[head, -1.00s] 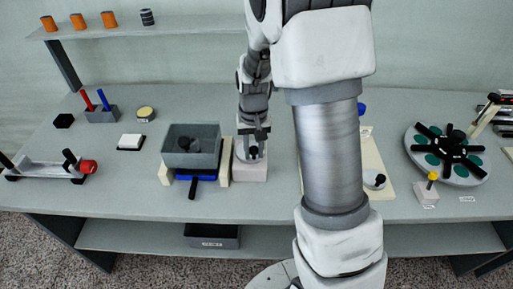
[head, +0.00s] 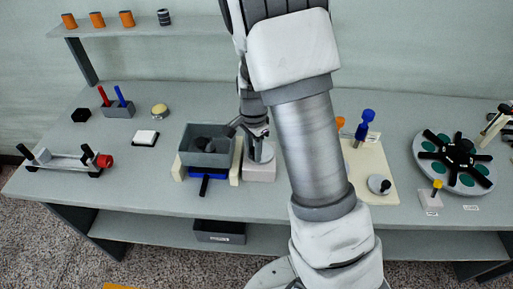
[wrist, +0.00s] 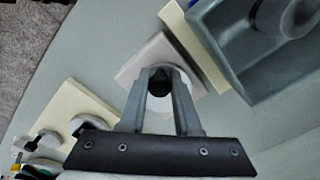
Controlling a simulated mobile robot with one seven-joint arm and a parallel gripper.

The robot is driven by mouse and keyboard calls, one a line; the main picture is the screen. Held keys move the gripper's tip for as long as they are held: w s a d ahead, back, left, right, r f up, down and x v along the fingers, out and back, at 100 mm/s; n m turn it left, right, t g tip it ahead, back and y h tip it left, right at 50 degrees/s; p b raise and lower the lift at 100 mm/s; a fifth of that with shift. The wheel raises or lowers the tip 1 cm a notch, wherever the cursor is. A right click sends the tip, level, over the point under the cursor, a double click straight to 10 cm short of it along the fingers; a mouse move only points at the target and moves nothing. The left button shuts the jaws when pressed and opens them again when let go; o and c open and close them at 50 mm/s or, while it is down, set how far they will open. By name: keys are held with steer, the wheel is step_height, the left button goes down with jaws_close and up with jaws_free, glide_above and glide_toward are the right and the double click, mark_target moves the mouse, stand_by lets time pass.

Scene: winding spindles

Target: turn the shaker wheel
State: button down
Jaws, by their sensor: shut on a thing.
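The shaker wheel (head: 267,153) is a pale grey disc on top of a white block (head: 259,173), just right of the grey box in the head view. In the wrist view the white block (wrist: 152,58) lies beyond my fingers, with part of the round wheel beside them. My gripper (wrist: 160,84) is shut on a dark round knob (wrist: 160,82) over the wheel. In the head view my gripper (head: 254,135) is down at the wheel, and the wrist hides the knob there.
The open grey box (head: 206,158), with a dark thing inside, stands close left of the wheel on cream rails. My arm crosses the table's middle. A cream board (head: 380,190) with a blue-topped peg (head: 364,122) and a turntable with black spokes (head: 455,185) stand right.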

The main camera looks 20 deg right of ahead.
steer(key=m+p, duration=0.1)
steer(key=w+m, duration=0.1)
steer(key=m, duration=0.1)
steer(key=m+p, duration=0.1)
steer(key=m, duration=0.1)
steer(key=shift+w+a+r+p, duration=0.1)
steer(key=shift+w+a+p, duration=0.1)
steer(key=shift+a+p, duration=0.15)
steer(key=shift+m, duration=0.3)
steer(key=c, duration=0.6)
jaws_free()
step_height(320, 180, up, 17)
steer(key=shift+r+p, duration=0.15)
steer(key=shift+p, duration=0.3)
